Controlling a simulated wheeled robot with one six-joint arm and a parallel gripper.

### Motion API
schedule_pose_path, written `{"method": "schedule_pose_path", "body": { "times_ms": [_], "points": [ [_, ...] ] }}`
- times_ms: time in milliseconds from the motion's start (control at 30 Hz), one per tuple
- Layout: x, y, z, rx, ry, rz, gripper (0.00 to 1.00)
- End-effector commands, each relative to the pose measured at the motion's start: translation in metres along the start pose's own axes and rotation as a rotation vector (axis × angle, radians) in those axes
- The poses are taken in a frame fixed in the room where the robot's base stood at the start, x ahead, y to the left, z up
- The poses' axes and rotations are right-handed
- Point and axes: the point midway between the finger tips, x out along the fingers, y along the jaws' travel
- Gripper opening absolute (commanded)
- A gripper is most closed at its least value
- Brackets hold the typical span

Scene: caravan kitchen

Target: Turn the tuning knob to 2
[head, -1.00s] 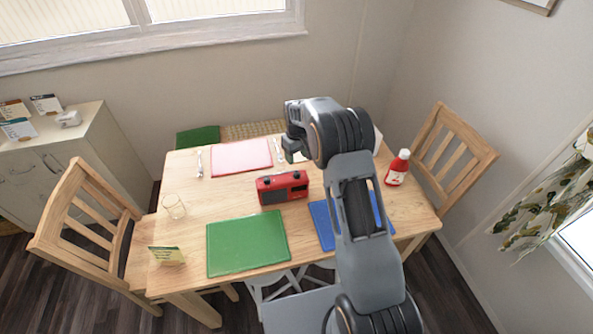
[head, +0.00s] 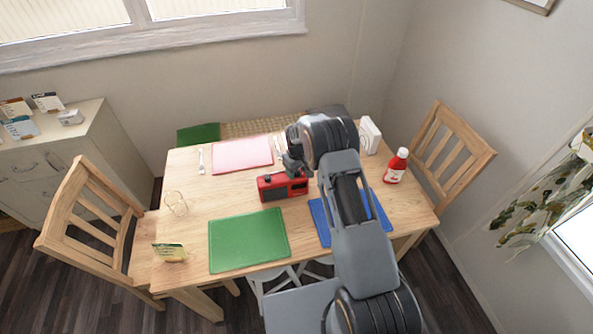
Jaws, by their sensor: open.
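A red radio (head: 273,190) with a dark front panel stands on the wooden table (head: 190,226), near its middle. My gripper (head: 293,172) is at the radio's upper right corner, pointing down, and hides part of that end. The tuning knob cannot be made out at this size, and neither can its setting. I cannot tell whether the fingers touch the radio. The gripper is open, and nothing shows held in it.
A green mat (head: 248,240), a pink mat (head: 242,156) and a blue mat (head: 320,222) lie around the radio. A red bottle (head: 396,166) and a white napkin holder (head: 370,135) stand to the right. A glass (head: 175,203) and a small card (head: 170,252) stand at left.

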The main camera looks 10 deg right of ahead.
Motion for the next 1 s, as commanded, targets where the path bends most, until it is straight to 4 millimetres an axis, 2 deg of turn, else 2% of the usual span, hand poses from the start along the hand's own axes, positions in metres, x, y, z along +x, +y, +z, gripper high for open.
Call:
{"method": "schedule_pose_path", "body": {
  "times_ms": [67, 533, 767, 1000],
  "points": [
    [-0.0001, 0.0000, 0.0000, 0.000, 0.000, 0.000, 0.50],
    [-0.0003, -0.0001, 0.0000, 0.000, 0.000, 0.000, 0.06],
    [0.0013, -0.0002, -0.0001, 0.025, 0.000, 0.000, 0.06],
    [0.0043, 0.0000, -0.0006, 0.158, 0.002, 0.001, 0.06]
  ]
}}
